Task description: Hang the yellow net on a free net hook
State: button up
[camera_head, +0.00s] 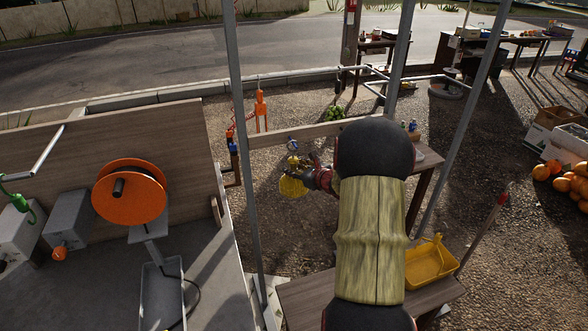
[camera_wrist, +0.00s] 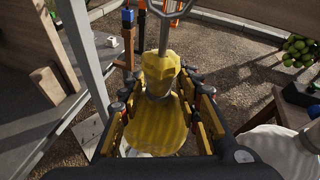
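The yellow net (camera_wrist: 155,130) fills the space between the fingers of my gripper (camera_wrist: 162,82) in the wrist view. A grey rod stands up from its narrow neck, and a dark metal ring or loop (camera_wrist: 172,8) shows at the rod's top, cut by the frame edge. My gripper appears shut on the net, with a finger on each side. In the head view my gripper (camera_head: 312,178) holds the yellow net (camera_head: 293,187) in the air beyond the table, near a wooden crossbar. I cannot clearly make out a free net hook in either view.
A metal post (camera_wrist: 84,55) stands close on the left in the wrist view. The wooden crossbar (camera_head: 270,138) runs behind my gripper. An orange reel (camera_head: 130,191) is at left; a yellow tray (camera_head: 428,262) sits on a table at right. Gravel ground lies beyond.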

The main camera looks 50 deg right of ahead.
jog(key=o, duration=0.3)
jog(key=shift+f, duration=0.1)
jog(key=shift+f, duration=0.15)
jog(key=v, duration=1.2)
